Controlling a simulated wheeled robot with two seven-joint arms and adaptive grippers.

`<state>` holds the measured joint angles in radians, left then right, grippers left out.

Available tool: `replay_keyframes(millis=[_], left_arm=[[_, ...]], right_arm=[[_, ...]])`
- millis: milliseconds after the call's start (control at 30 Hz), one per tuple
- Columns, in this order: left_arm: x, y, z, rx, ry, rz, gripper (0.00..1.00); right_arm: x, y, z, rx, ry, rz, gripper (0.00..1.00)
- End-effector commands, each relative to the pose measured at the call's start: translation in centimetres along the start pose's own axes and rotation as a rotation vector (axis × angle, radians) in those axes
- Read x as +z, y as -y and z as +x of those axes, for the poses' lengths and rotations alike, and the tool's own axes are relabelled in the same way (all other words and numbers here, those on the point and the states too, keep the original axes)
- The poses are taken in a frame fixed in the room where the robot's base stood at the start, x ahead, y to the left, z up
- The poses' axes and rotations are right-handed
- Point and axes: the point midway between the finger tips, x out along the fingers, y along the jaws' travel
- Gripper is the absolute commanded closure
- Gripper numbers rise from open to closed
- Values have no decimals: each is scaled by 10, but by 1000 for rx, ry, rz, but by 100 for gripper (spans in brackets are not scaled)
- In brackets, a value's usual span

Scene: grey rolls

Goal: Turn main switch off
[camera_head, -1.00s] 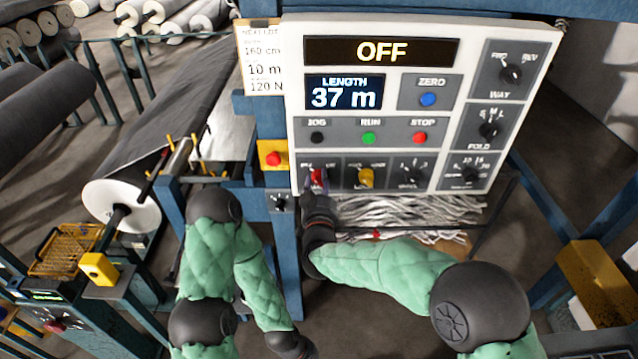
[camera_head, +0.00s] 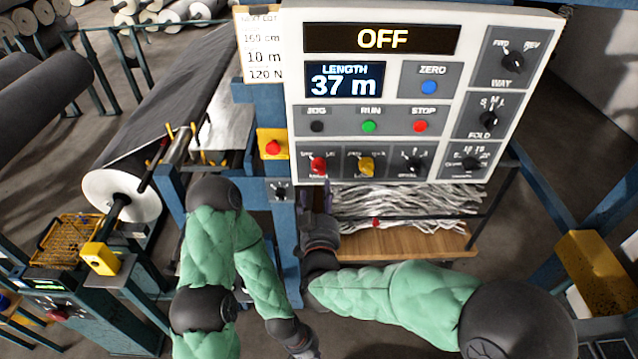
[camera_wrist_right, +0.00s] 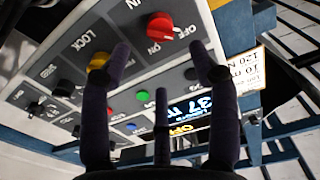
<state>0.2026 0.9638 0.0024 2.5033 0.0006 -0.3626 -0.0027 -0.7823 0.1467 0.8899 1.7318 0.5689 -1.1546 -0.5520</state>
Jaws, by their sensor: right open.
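The main switch is the red knob (camera_head: 318,166) at the lower left of the white control panel (camera_head: 470,20); the panel's top display (camera_head: 380,39) reads OFF. The red knob also shows in the right wrist view (camera_wrist_right: 160,27), with ON and OFF lettering beside it. My right gripper (camera_head: 317,199) is just below the panel, open and empty, its fingers pointing up toward the knob but apart from it. In the wrist view its fingers (camera_wrist_right: 160,75) are spread wide. My left arm hangs low at centre left; its gripper is beyond the bottom edge.
A yellow knob (camera_head: 366,168) and a black knob (camera_head: 415,162) sit right of the red one. Green (camera_head: 369,126) and red (camera_head: 420,126) buttons are above. A yellow box with a red button (camera_head: 273,147) stands left of the panel. Pale folded material (camera_head: 410,205) lies below.

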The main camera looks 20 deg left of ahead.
Motion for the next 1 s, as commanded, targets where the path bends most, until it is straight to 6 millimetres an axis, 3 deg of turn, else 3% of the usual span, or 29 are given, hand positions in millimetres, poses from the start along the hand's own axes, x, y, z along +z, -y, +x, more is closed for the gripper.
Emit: replay_keyframes(millis=[100,300,833,933,1000], left_arm=[[0,0,0,0,0,0,100],[0,0,0,0,0,0,100],[0,0,0,0,0,0,100],[0,0,1,0,0,0,100],[0,1,2,0,0,0,100]], right_arm=[[0,1,-16,-1,-1,0,39],[0,0,-27,0,0,0,39],[2,-1,-27,1,4,0,39],[17,-9,-23,1,40,2,39],[41,-20,-18,0,98,5,39]])
